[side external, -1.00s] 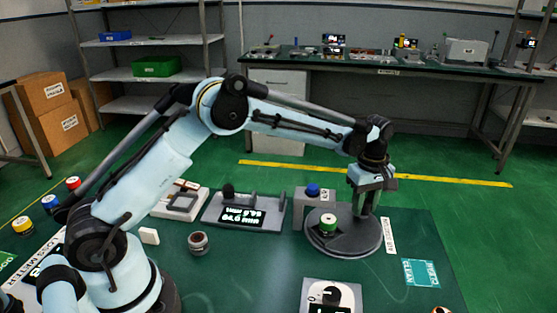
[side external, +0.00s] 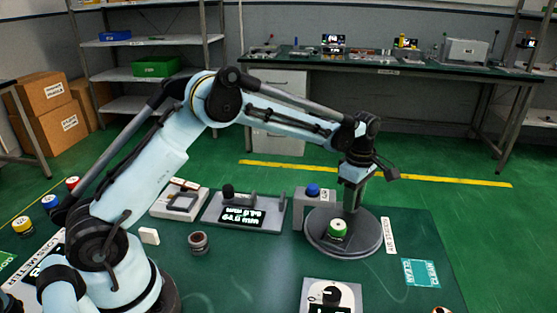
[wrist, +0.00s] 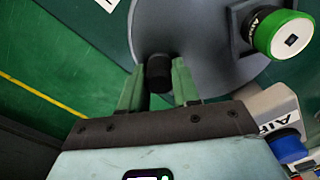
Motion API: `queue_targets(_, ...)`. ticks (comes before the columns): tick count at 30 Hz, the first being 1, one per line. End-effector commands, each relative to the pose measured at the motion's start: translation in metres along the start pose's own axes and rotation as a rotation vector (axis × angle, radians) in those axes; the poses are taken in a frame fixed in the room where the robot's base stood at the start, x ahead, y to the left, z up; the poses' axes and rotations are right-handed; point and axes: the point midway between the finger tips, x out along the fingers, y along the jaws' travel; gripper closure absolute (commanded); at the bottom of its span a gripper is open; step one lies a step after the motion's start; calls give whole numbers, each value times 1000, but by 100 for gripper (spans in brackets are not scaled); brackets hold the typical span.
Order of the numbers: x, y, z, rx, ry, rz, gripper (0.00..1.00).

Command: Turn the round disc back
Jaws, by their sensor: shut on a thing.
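The round grey disc (side external: 362,239) lies flat on the green bench at the right; it also fills the top of the wrist view (wrist: 205,35). A black upright peg (wrist: 158,72) stands near its rim. My gripper (side external: 348,206) points down over the far part of the disc. In the wrist view my gripper (wrist: 158,88) has its two green fingers shut on the peg, one on each side.
A grey block with a blue knob (side external: 313,190) stands close to the disc's left edge. A fixture with a display (side external: 243,212) is further left. A box with a black dial (side external: 331,294) stands in front. Bare bench lies around the label CLEAN (side external: 421,272).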

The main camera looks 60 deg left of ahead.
Motion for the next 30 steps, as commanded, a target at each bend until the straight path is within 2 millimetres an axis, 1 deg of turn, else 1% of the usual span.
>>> queue_targets(1, 0, 1, -4, -26, 4, 5, 100)
queue_targets(15, 0, -5, -17, -249, 4, 5, 100)
queue_targets(24, 0, -8, -22, -343, 4, 5, 100)
queue_targets(30, 0, -9, -24, -374, 4, 4, 100)
